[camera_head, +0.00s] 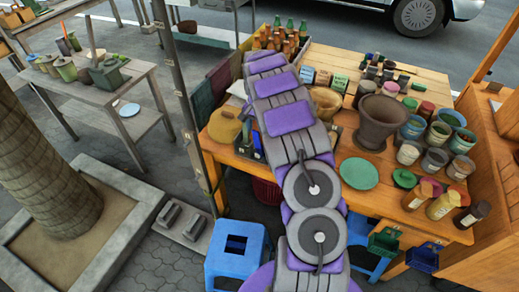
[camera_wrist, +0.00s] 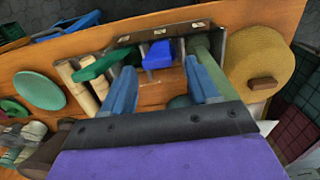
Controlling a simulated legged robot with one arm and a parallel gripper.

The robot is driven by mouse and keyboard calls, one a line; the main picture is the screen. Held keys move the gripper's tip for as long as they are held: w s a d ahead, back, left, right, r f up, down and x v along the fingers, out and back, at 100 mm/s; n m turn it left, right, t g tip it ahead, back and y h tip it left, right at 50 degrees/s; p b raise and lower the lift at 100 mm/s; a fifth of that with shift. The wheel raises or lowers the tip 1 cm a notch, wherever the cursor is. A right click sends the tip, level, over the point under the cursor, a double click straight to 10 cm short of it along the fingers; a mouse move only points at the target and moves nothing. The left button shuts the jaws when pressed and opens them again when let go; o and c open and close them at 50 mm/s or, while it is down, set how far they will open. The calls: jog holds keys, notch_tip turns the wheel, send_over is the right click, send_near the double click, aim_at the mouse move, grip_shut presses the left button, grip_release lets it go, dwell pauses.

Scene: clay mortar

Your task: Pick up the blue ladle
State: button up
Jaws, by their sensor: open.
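A blue utensil piece (camera_wrist: 157,55), which looks like part of the blue ladle, shows in the wrist view at the far side of a dark-edged utensil box (camera_wrist: 222,42). The rest of it is hidden or unclear. My gripper (camera_wrist: 159,70) is open, with its two blue-grey fingers on either side of the blue piece in the picture. Nothing is seen held between them; whether they touch anything is unclear. In the head view, my arm covers most of the box, and neither the fingers nor the ladle can be made out.
A green-handled utensil (camera_wrist: 103,62) lies left of the blue piece, close to the left finger. A round tan lid (camera_wrist: 262,58) is right of the box. A green plate (camera_head: 358,173), a large clay mortar (camera_head: 379,123) and several jars crowd the wooden table. A blue stool (camera_head: 236,262) stands in front.

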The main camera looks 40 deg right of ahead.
aim_at(256, 140)
jog(key=shift+d+f, duration=0.3)
jog(key=shift+s+f, duration=0.1)
jog(key=shift+f, duration=0.2)
jog(key=f, duration=0.1)
jog(key=a+f+b, duration=0.1)
jog(key=a+f, duration=0.1)
jog(key=shift+a+f, duration=0.25)
jog(key=shift+f, duration=0.1)
jog(key=shift+s+d, duration=0.1)
jog(key=shift+d, duration=0.3)
jog(key=shift+c, duration=0.3)
jog(key=shift+d+f, duration=0.15)
jog(key=shift+d, duration=0.3)
jog(key=c, duration=0.3)
jog(key=shift+c, duration=0.8)
jog(key=shift+a, duration=0.6)
jog(key=c, duration=0.4)
grip_shut()
jog(key=shift+d, duration=0.1)
